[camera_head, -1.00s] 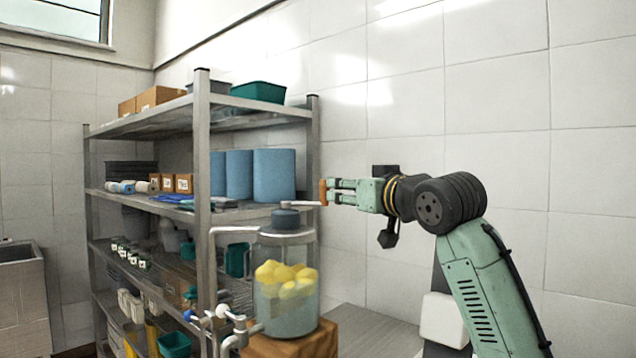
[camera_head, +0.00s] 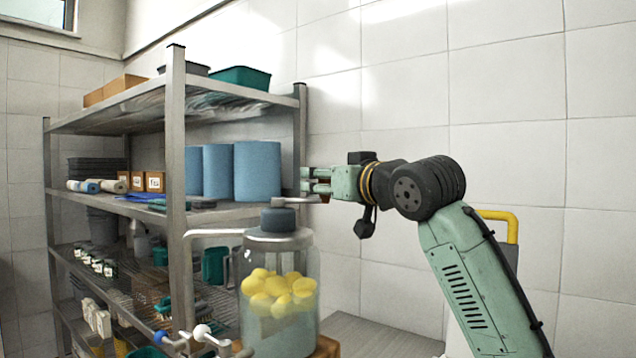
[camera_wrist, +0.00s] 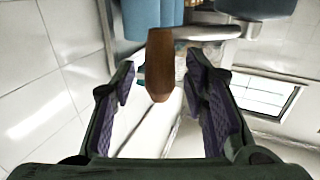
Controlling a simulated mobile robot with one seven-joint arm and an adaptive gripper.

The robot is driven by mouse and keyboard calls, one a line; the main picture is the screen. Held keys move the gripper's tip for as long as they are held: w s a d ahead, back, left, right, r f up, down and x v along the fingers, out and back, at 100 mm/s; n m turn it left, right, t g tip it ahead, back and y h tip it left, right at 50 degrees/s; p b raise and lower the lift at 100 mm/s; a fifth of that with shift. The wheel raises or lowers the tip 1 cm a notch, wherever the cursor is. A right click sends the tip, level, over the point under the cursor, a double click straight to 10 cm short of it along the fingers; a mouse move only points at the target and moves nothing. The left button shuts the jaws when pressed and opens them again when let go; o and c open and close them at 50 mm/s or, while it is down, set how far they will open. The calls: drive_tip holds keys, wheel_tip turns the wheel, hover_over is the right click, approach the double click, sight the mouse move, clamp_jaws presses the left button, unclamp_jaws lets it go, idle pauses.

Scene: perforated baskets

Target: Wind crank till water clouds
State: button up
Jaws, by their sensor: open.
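A clear jar (camera_head: 308,322) holds yellow round pieces (camera_head: 275,289) in greyish-blue water. Its dark lid (camera_head: 278,218) carries a metal crank arm (camera_head: 290,201) reaching right. My gripper (camera_head: 304,181) is open at the crank's outer end; its fingers hide most of the handle in the head view. In the wrist view, the brown crank handle (camera_wrist: 160,60) stands between the open fingertips of my gripper (camera_wrist: 162,68), with a gap on both sides. The metal crank arm (camera_wrist: 205,33) runs right from the handle toward the lid (camera_wrist: 255,8).
A metal shelf rack (camera_head: 176,120) with blue cylinders (camera_head: 257,171), boxes and bins stands behind and left of the jar. A pipe (camera_head: 215,233) and small valves (camera_head: 201,331) are at the jar's left. A tiled wall (camera_head: 400,90) rises behind my arm.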

idle(0.3)
clamp_jaws()
idle(0.4)
idle(0.3)
